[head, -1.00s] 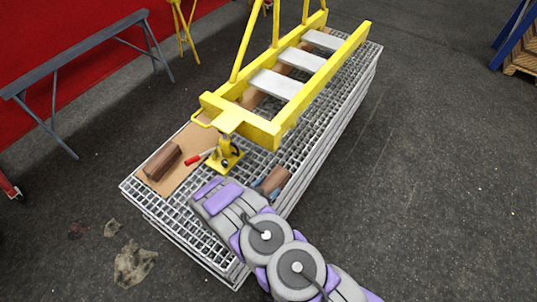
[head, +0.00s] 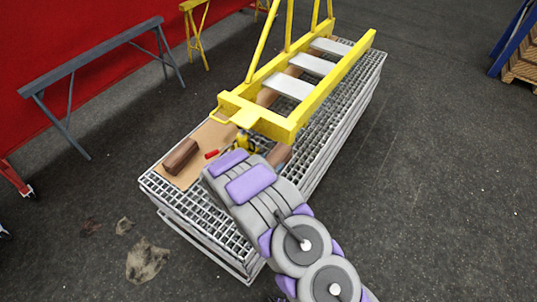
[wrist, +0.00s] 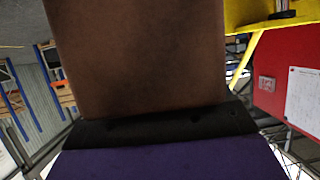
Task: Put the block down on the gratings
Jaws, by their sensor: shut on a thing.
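The brown wooden block (head: 280,156) shows just past the end of my arm in the head view, partly hidden by it. My gripper is shut on this block. In the wrist view the block (wrist: 140,60) fills the middle, and the dark gripper pad (wrist: 165,126) lies across its lower end. The gripper's fingertips are hidden in the head view. The grey gratings (head: 207,212) lie in a stack below the arm. I cannot tell whether the block touches them.
Another brown block (head: 181,157) lies on cardboard (head: 211,136) near a red handle (head: 211,154).

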